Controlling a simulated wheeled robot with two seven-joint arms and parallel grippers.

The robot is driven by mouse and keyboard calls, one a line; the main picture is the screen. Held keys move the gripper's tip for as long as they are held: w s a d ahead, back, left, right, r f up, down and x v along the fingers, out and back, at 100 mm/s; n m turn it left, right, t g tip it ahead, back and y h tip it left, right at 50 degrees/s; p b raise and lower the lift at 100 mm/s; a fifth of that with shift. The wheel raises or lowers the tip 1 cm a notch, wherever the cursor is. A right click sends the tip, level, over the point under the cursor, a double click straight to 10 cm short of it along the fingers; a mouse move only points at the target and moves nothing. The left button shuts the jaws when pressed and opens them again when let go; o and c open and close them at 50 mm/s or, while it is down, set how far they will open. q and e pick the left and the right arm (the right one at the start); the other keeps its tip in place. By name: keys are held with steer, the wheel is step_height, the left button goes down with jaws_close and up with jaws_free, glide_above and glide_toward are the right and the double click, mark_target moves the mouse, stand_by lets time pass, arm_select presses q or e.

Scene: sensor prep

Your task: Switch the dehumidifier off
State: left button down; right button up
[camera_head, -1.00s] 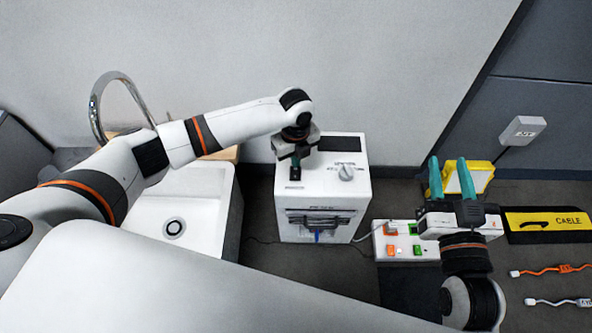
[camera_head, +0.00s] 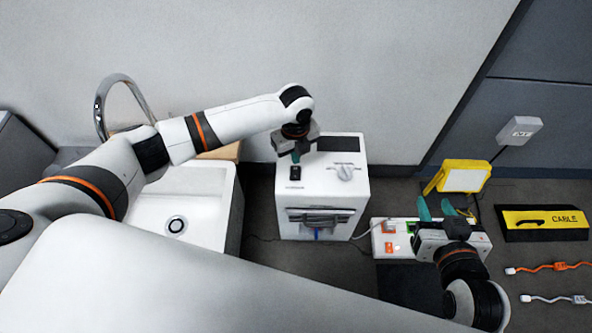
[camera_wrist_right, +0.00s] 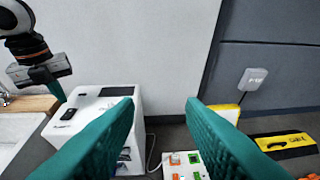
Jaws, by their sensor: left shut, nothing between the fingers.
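The dehumidifier (camera_head: 322,187) is a white box standing on the floor by the wall. Its top carries a dark panel, a round white knob (camera_head: 345,172) and a small black switch (camera_head: 295,173). My left gripper (camera_head: 296,158) is shut and empty, pointing down just behind the black switch; I cannot tell whether the fingertips touch the top. The dehumidifier and the black switch (camera_wrist_right: 69,114) also show in the right wrist view. My right gripper (camera_head: 436,208) is open and empty, over the power strip to the right of the dehumidifier.
A white sink (camera_head: 205,190) with a chrome faucet stands left of the dehumidifier. A power strip (camera_head: 378,238) with coloured switches lies to the right. Beyond are a yellow work lamp (camera_head: 464,177), a cable case (camera_head: 545,219) and several loose cables.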

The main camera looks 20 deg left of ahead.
mark_target(296, 169)
arm_select(q)
steer(key=shift+r+p, duration=0.8)
steer(key=shift+p, duration=0.05)
steer(key=shift+r+p, duration=0.5)
steer(key=shift+p, duration=0.1)
steer(key=shift+r+p, duration=0.4)
steer(key=shift+p, duration=0.1)
arm_select(e)
steer(key=s+d+f+g+h, duration=0.1)
steer(key=s+d+f+g, duration=0.1)
steer(key=s, duration=0.4)
steer(key=s+d+f+g+h, duration=0.1)
steer(key=s+d+f+g, duration=0.1)
steer(key=s+f+g, duration=0.2)
steer(key=shift+s+d+f+g+h, duration=0.15)
steer(key=shift+s+d+g+h, duration=0.15)
steer(key=shift+s+g, duration=1.15)
steer(key=shift+w, duration=0.2)
